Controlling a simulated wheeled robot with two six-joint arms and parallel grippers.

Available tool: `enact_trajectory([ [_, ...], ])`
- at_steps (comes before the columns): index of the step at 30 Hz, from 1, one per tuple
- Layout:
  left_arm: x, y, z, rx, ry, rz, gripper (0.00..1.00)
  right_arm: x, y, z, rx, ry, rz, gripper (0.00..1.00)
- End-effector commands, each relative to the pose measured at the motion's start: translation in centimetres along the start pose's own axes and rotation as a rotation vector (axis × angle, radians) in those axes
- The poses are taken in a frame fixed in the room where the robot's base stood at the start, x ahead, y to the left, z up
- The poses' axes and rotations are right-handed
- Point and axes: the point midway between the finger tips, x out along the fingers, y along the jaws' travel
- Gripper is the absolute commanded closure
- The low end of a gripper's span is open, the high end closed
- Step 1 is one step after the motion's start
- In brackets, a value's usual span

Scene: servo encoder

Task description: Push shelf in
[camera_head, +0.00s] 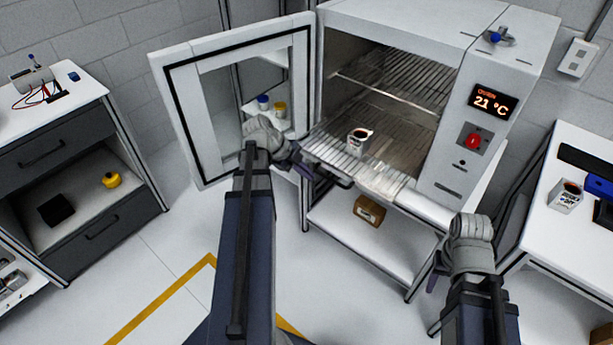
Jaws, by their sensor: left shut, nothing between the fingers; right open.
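The oven (450,130) stands open, with its door (175,105) swung out to the left. A wire shelf (330,146) sticks out past the oven's front opening. A small white part with a dark round top (358,142) stands on the shelf. My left gripper (345,181) is shut and empty at the shelf's front edge; I cannot tell whether it touches it. My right gripper (434,275) is open, low and to the right, apart from the shelf. Its fingers are partly hidden by its wrist.
A cardboard box (369,210) sits on the stand's lower level. A white table (560,225) at right holds a similar small part (566,196). A drawer cabinet (75,180) stands at left. Bottles (264,103) show behind the door glass. The floor between is clear.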

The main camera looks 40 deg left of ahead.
Motion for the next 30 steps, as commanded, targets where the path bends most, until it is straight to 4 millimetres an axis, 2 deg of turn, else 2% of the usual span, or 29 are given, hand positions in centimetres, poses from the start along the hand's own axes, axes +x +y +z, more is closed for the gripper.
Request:
enact_trajectory([
  [1, 1.6, 0.3, 0.3, 0.002, 0.001, 0.001, 1.0, 1.6, -0.1, -0.1, 0.0, 0.0, 0.0, 0.5],
  [12, 7.5, 0.3, 0.2, 0.001, 0.0, 0.002, 1.0, 6.4, -0.6, -0.4, 0.0, 0.0, 0.0, 0.5],
  [15, 8.0, -1.5, 0.3, 0.002, 0.0, 0.002, 1.0, 6.1, -0.6, -0.4, 0.0, 0.0, 0.0, 0.5],
  [19, 8.7, -2.5, 0.4, 0.0, 0.0, 0.001, 1.0, 6.3, -0.6, -0.4, 0.0, 0.0, 0.0, 0.5],
  [30, 9.2, -3.2, 0.3, 0.0, 0.0, 0.001, 1.0, 6.4, -0.6, -0.4, 0.0, 0.0, 0.0, 0.5],
])
